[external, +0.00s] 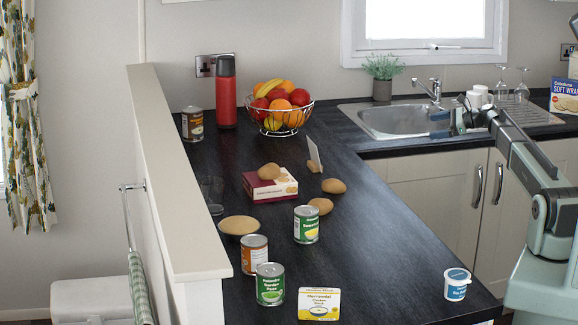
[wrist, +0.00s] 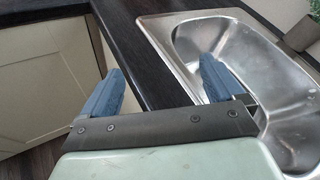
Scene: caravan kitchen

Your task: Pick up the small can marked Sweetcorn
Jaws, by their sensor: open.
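In the external view, a small can with a green and white label and a yellow patch (external: 306,225) stands upright mid-counter; it looks like the Sweetcorn can, though its lettering is too small to read surely. A green Garden Peas can (external: 270,284) and an orange-labelled can (external: 254,254) stand nearer the front left. My gripper (external: 453,121) is over the sink area, far to the right of and behind the cans. In the wrist view, my gripper (wrist: 160,90) has its two blue fingers spread wide with nothing between them. No can shows in the wrist view.
A box (external: 270,189) and several brown potato-like items (external: 334,186) lie behind the green and yellow can. A fruit bowl (external: 297,117), red flask (external: 226,95) and tap (external: 434,92) stand at the back.

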